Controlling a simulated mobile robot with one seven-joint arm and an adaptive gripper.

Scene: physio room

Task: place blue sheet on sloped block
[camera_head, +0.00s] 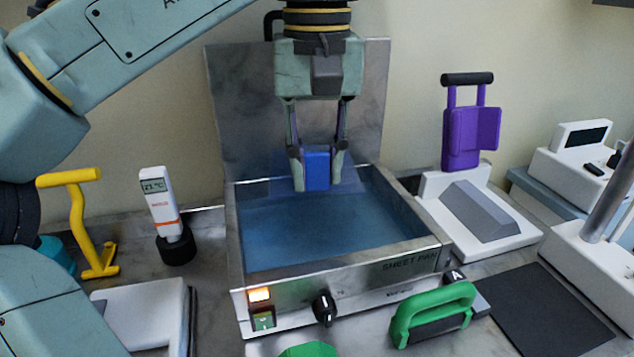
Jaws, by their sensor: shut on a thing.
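My gripper (317,160) points down over the back part of the water-filled pan (438,258). Its two fingers are shut on a blue piece, which I take to be the blue sheet (317,172). The piece hangs upright between the fingertips, with its lower end close to the water. I cannot tell whether its lower end touches the water. The grey sloped block (480,210) sits on a white base (515,240) to the right of the pan, with its visible faces bare.
A purple piece with a black handle (472,130) stands behind the block. A green-handled tool (432,315) lies before the pan, beside a dark mat (550,312). A thermometer (161,203) and yellow handle (78,215) stand left. A metal panel (240,110) rises behind the pan.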

